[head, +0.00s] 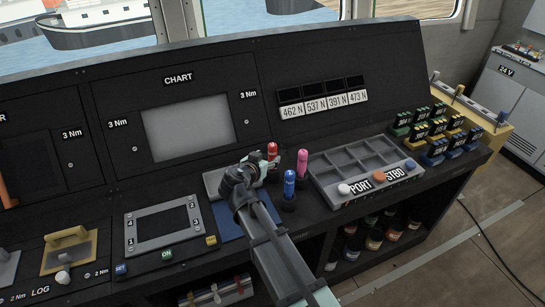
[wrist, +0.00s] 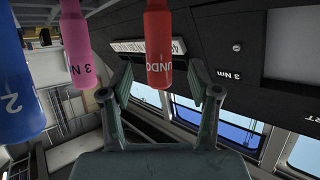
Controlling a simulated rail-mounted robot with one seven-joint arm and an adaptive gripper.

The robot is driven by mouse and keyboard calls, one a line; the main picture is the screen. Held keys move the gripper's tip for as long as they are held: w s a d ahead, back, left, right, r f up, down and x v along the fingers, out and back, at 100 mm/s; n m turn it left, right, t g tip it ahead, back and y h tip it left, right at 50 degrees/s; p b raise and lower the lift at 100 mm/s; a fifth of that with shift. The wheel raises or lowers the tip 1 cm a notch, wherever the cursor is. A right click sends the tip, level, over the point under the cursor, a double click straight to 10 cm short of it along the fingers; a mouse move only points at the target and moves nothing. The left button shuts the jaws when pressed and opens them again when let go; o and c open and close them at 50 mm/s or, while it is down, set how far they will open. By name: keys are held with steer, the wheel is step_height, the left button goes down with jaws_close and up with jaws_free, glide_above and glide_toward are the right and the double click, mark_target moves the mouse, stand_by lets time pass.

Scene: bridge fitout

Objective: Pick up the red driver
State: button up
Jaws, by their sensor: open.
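The red driver (head: 272,150) stands upright on the console, partly hidden by my gripper (head: 262,165) in the head view. In the wrist view the red driver (wrist: 158,45) hangs into the picture from the top edge, with lettering that reads "UNDO". My gripper (wrist: 163,88) is open in the wrist view, one finger on each side of the red driver's line. The driver looks just beyond or between the fingertips, with gaps on both sides; the exact depth is hard to tell. Nothing is held.
A pink driver (head: 302,162) and a blue driver (head: 289,182) stand close by, right of the red one. A grey compartment tray (head: 335,177) with PORT and STBD labels lies further right. The sloped console panel (head: 300,65) rises behind.

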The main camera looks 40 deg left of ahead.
mark_target(271, 154)
steer(key=p+x, duration=0.1)
steer(key=x, duration=0.1)
steer(key=p+x, duration=0.2)
steer(key=shift+w+a+r, duration=0.1)
steer(key=shift+w, duration=0.35)
steer(key=shift+w+f, duration=0.2)
steer(key=shift+w, duration=0.05)
jaws_close()
